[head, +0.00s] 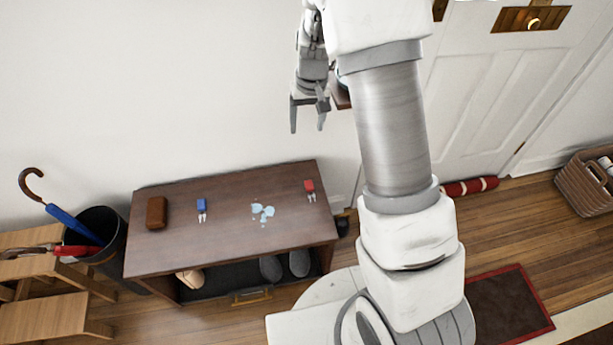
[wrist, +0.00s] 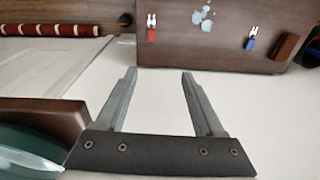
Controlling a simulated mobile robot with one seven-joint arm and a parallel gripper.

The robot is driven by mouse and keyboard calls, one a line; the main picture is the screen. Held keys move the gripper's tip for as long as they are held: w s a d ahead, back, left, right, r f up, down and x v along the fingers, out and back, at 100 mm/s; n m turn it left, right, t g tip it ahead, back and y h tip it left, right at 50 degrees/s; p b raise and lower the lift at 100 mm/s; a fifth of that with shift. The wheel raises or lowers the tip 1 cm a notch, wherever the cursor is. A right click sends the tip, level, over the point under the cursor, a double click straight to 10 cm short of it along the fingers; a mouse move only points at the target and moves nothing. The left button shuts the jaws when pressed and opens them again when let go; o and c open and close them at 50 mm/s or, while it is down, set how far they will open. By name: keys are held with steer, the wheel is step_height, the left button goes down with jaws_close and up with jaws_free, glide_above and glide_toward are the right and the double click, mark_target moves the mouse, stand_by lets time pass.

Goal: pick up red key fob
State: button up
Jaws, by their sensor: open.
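The red key fob (head: 309,186) with small metal keys lies on the right end of a dark wooden bench top (head: 235,238). It also shows in the wrist view (wrist: 152,35), near the top and beyond my fingertips. A blue key fob (head: 201,205) with keys lies on the left half of the bench; the wrist view shows it too (wrist: 250,44). My gripper (head: 308,115) is open and empty, high above the bench near the white wall. In the wrist view its two fingers (wrist: 158,72) are apart with only wall between them.
A brown case (head: 156,212) and a pale blue splotch (head: 262,212) are on the bench. Shoes (head: 285,266) sit below. An umbrella bin (head: 100,230) and wooden steps (head: 40,290) stand left. A dark wooden edge with a teal object (wrist: 30,155) is close beside my gripper.

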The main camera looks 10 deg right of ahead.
steer(key=b, duration=0.6)
glide_above(310, 186)
steer(key=shift+g+h, duration=0.3)
steer(key=shift+g, duration=0.1)
steer(key=f, duration=2.3)
steer(key=shift+a, duration=0.3)
steer(key=f, duration=0.2)
steer(key=f+b, duration=0.1)
steer(key=f, duration=0.1)
steer(key=f+b, duration=0.1)
steer(key=f, duration=0.1)
steer(key=shift+s+d+f, duration=0.1)
steer(key=shift+d+f, duration=0.05)
steer(key=shift+d, duration=0.1)
jaws_close()
